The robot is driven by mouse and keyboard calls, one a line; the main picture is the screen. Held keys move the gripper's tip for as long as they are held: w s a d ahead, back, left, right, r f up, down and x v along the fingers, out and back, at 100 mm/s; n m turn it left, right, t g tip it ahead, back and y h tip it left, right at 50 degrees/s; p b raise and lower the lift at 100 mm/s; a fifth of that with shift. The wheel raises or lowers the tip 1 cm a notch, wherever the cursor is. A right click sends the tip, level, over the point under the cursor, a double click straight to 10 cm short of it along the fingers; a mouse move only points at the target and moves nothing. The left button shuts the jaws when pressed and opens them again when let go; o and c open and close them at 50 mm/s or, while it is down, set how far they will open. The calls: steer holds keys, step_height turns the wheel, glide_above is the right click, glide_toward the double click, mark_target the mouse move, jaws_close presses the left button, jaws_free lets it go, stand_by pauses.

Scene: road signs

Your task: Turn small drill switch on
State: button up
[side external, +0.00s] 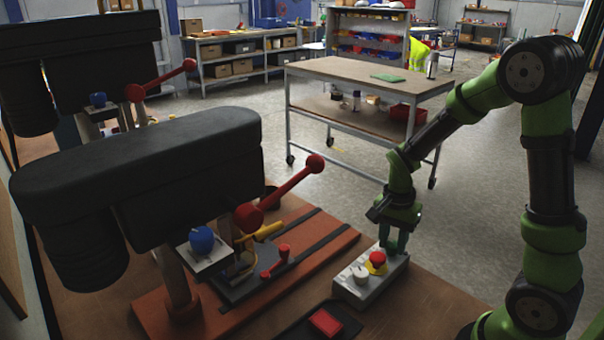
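A pale grey control box (350,290) sits on the brown bench top, with a red button (377,258) on a yellow base and a white rotary knob (361,273) at its near end. My gripper (391,248) points down at the far end of the box, just behind the red button. Its fingertips are small and dark here, and I cannot tell whether they are apart or touch anything. The part of the box under them is hidden. A black drill press (140,165) with a red lever stands at the left on an orange-brown base. Another drill (80,60) stands behind it.
A blue knob (202,239) and a small red handle (274,263) are by the front drill. A black tray with a red block (325,322) lies near the box. A wheeled workbench (372,75) stands on the open floor behind.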

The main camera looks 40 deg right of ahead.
steer(key=shift+c, duration=1.1)
steer(key=shift+n, duration=0.3)
steer(key=n, duration=1.1)
steer(key=shift+h, duration=0.3)
steer(key=shift+n, duration=0.3)
steer(key=o, duration=1)
steer(key=shift+o, duration=0.2)
